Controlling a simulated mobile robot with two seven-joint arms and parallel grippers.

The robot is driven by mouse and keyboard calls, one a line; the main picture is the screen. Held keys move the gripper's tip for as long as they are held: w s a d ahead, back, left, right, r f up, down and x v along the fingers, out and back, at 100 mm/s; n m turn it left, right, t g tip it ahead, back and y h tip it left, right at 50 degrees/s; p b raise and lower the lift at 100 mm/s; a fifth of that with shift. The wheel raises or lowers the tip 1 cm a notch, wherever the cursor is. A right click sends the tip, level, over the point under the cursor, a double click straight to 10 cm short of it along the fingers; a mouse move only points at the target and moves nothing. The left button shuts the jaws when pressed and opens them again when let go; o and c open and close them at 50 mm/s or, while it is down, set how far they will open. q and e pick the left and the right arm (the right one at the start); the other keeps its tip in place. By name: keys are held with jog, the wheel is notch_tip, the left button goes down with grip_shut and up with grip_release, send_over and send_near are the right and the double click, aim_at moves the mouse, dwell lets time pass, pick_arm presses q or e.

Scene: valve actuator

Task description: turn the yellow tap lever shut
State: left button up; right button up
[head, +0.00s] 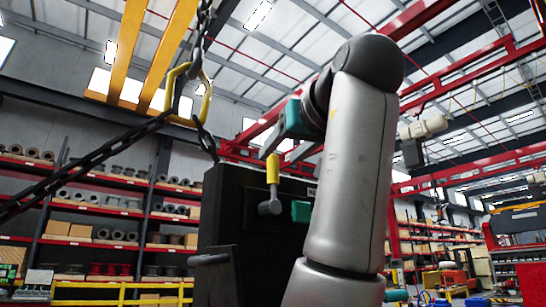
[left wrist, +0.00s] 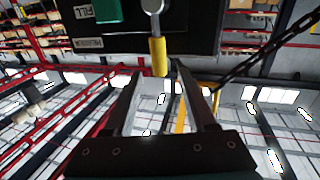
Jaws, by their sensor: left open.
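The yellow tap lever (head: 272,168) stands upright above its grey metal pivot (head: 270,207) on the face of a black box (head: 228,200). In the left wrist view, which is upside down, the yellow lever (left wrist: 158,56) points down toward the camera. My left gripper (head: 267,152) is by the lever's upper end, partly hidden behind my grey arm. In the wrist view its two fingers (left wrist: 157,72) are spread, with the lever's tip in line with the gap between them. Contact cannot be told. My right gripper is not in view.
A teal block (head: 301,211) sits on the box right of the pivot. A yellow hook (head: 183,95) and dark chains hang at the upper left of the box. Shelves with boxes and spools (head: 80,230) stand behind. My arm hides the box's right side.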

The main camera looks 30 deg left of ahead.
aim_at(275, 160)
pick_arm(q)
jog(key=p+x, duration=0.1)
jog(key=x, duration=0.4)
jog(key=shift+w+a, duration=0.15)
jog(key=shift+a, duration=0.05)
jog(key=shift+d, duration=0.1)
grip_shut()
dwell(1.1)
